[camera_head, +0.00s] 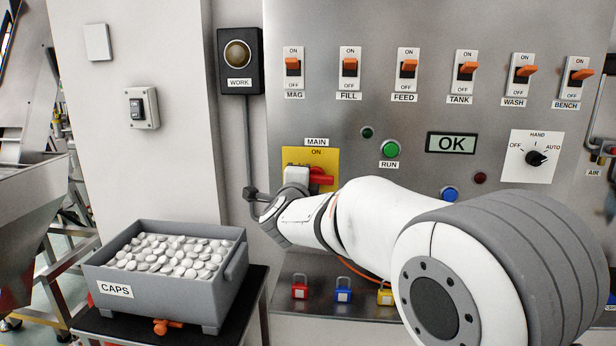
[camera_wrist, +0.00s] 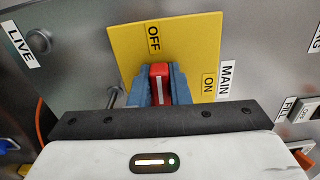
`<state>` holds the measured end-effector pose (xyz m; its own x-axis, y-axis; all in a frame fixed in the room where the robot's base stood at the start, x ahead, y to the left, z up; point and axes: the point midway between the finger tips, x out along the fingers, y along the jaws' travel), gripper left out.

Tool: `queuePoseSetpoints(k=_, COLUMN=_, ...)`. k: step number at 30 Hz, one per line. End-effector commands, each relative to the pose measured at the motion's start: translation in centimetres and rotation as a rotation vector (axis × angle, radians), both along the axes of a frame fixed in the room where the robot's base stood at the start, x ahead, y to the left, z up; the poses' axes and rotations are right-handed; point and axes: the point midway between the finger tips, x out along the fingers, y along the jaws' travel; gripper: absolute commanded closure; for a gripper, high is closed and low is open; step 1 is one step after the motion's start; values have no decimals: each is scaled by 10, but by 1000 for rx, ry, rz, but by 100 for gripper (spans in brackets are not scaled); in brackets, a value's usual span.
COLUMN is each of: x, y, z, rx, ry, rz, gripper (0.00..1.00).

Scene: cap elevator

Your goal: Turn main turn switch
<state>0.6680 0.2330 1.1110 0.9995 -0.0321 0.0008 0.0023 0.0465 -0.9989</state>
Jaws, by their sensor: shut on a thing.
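The main turn switch has a red handle (camera_head: 321,176) on a yellow plate (camera_head: 326,157) marked MAIN and ON in the head view. The handle lies about level there, and its right end sticks out beside my gripper (camera_head: 298,178). In the wrist view the red handle (camera_wrist: 160,71) with a white line sits between the blue fingers of my gripper (camera_wrist: 157,84). The fingers are closed on it from both sides. The yellow plate (camera_wrist: 190,40) shows OFF above the handle and ON to its right. My wrist hides the plate's lower part in the head view.
A grey CAPS bin (camera_head: 170,287) of white caps stands at lower left. A WORK lamp box (camera_head: 239,60) with a conduit is left of the panel. Orange toggles line the panel top, with a green RUN button (camera_head: 391,149) below.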

Motion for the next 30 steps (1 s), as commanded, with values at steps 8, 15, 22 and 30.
queuePoseSetpoints(k=8, x=1, y=-4, z=-7, rx=-58, ry=11, rz=-9, gripper=100)
queuePoseSetpoints(k=15, x=1, y=-4, z=-8, rx=-66, ry=11, rz=-10, gripper=100)
queuePoseSetpoints(k=22, x=1, y=-5, z=-7, rx=-66, ry=11, rz=-10, gripper=80)
queuePoseSetpoints(k=30, x=1, y=-4, z=-4, rx=-64, ry=5, rz=-9, gripper=62)
